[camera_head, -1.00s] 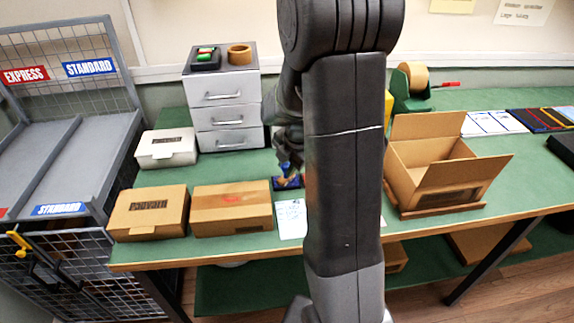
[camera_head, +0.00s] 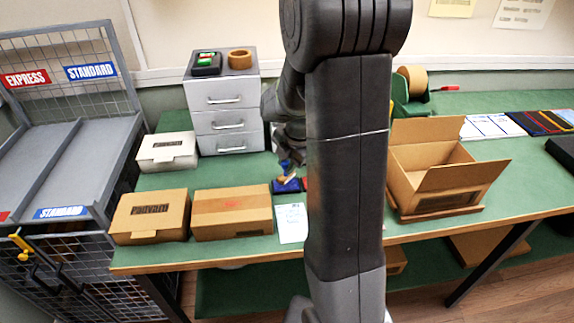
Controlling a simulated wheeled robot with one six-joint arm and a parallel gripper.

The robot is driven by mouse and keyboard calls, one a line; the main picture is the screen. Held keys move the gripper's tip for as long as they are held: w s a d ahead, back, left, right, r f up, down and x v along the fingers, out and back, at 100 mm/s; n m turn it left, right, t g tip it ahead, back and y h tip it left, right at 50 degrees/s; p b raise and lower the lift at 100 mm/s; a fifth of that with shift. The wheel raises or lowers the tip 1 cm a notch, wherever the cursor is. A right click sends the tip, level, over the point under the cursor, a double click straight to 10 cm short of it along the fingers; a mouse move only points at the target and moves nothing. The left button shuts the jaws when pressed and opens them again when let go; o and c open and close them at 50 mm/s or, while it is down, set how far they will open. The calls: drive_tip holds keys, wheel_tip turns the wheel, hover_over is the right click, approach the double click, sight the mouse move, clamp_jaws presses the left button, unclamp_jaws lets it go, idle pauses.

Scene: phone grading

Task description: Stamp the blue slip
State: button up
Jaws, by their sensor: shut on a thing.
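My gripper (camera_head: 288,158) is behind my dark upper arm, partly hidden. It is shut on a small stamp (camera_head: 286,170), of which a tan part and a blue part show. The stamp is just above a blue ink pad (camera_head: 285,187) on the green bench; I cannot tell if they touch. A pale, slightly bluish slip (camera_head: 291,224) lies flat in front of the pad, near the bench's front edge. Its print is too small to read, and its right side meets my arm in the picture.
Two brown boxes (camera_head: 150,216) (camera_head: 232,213) and a white box (camera_head: 168,151) stand left of the slip. A red item (camera_head: 306,184) shows beside the pad. An open carton (camera_head: 437,170) stands right of my arm. Grey drawers (camera_head: 228,115) are behind.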

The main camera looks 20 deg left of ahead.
drive_tip(key=shift+r+p, duration=0.95)
drive_tip(key=shift+r, duration=1.3)
